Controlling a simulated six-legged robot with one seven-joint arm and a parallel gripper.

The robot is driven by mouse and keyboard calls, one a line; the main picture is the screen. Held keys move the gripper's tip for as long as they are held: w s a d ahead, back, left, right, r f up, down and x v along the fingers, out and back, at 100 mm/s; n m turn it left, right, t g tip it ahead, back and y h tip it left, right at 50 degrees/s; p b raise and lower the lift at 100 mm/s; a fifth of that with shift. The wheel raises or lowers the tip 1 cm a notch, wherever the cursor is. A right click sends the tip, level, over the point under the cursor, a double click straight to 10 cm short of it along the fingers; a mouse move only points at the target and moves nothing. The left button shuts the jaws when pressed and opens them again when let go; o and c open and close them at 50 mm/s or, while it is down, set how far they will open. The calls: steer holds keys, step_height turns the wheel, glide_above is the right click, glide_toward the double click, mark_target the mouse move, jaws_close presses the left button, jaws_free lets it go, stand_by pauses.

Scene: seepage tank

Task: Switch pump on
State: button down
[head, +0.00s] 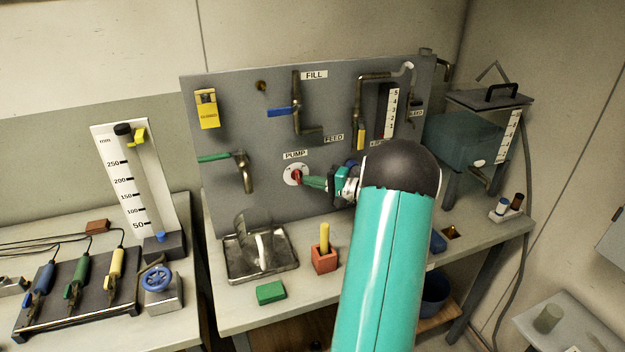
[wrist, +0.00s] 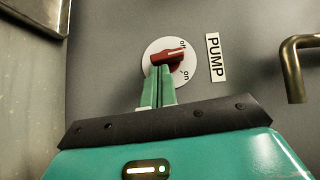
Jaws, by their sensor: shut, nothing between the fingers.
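The pump switch is a red knob (head: 297,176) on a white round dial, under the PUMP label (head: 295,155) on the grey panel.
A green-handled tap (head: 215,157) is left of the knob and a blue-handled valve (head: 279,112) is above it. Below stand a metal tray (head: 275,268), a red block with a yellow peg (head: 324,258) and a green block (head: 270,292). A water tank (head: 470,140) is at right.

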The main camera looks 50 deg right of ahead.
mark_target(300, 183)
steer(key=m+t, duration=0.2)
steer(key=a+f+m+t, duration=0.1)
steer(key=m+t, duration=0.1)
steer(key=m, duration=0.1)
steer(key=w+f+m+t+h, duration=0.1)
steer(key=m+t, duration=0.1)
steer(key=m, duration=0.1)
steer(key=shift+a+f+t, duration=0.2)
steer(key=shift+t, duration=0.1)
steer(key=shift+a, duration=0.1)
steer(key=shift+a+f, duration=0.1)
stand_by(0.4)
steer(key=shift+s+f, duration=0.25)
steer(key=shift+s, duration=0.2)
steer(key=s+d, duration=0.2)
steer(key=s, duration=1.1)
steer(key=shift+s+d+f, duration=0.15)
steer(key=shift+s+f, duration=0.1)
steer(key=shift+f, duration=0.15)
steer(key=shift+s, duration=0.1)
